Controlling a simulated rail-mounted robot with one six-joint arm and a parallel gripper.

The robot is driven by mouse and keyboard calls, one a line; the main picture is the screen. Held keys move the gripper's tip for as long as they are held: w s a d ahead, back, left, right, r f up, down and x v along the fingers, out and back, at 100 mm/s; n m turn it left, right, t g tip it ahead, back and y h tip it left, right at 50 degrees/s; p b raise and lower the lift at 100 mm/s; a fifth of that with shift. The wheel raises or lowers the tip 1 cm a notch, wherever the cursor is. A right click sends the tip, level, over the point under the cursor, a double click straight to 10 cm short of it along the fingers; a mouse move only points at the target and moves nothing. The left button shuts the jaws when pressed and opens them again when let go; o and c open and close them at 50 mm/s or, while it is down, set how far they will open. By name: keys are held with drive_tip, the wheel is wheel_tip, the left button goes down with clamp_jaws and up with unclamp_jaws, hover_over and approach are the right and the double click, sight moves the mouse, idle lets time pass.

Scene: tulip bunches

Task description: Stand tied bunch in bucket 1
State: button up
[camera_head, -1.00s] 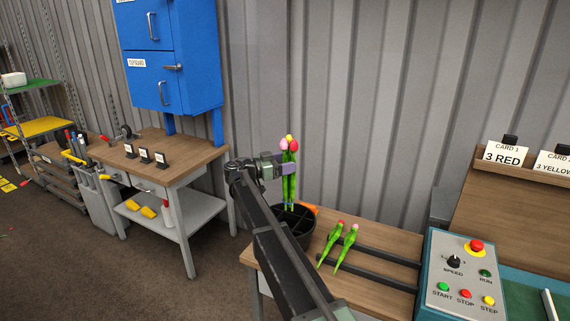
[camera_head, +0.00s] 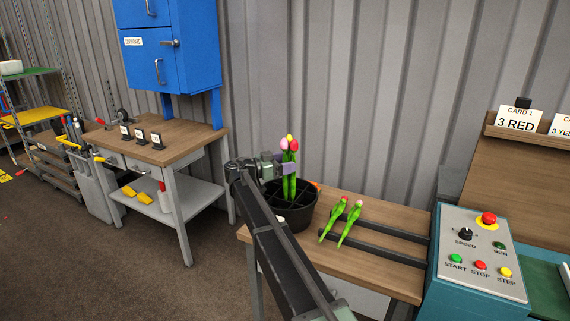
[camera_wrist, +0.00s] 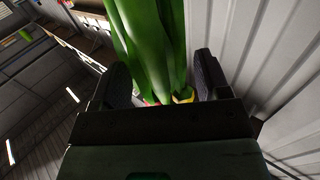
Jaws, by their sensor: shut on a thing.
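The tied bunch (camera_head: 290,172) has pink, yellow and red tulip heads and green stems. My gripper (camera_head: 284,162) is shut on it below the heads and holds it upright. In the wrist view the green stems (camera_wrist: 150,45) run between my two fingers (camera_wrist: 162,85). The black bucket (camera_head: 296,216), with dividers inside, stands on the wooden bench below. The stems' lower ends reach down into the bucket's mouth; whether they touch its floor is hidden. No number shows on the bucket.
Two single tulips (camera_head: 341,221) lie across dark rails (camera_head: 385,226) right of the bucket. A control panel (camera_head: 480,255) stands further right. A corrugated wall (camera_head: 380,90) is close behind. My arm hides part of the bench and the bucket's left side.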

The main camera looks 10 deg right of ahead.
drive_tip(key=o, duration=1)
drive_tip(key=shift+o, duration=0.2)
drive_tip(key=shift+a, duration=0.1)
drive_tip(key=r+p+v, duration=0.2)
drive_tip(key=v, duration=0.6)
drive_tip(key=shift+a, duration=0.4)
drive_tip(key=shift+s, duration=0.1)
drive_tip(key=a+r+p, duration=0.4)
drive_tip(key=r+p, duration=0.1)
drive_tip(key=shift+s, duration=0.45)
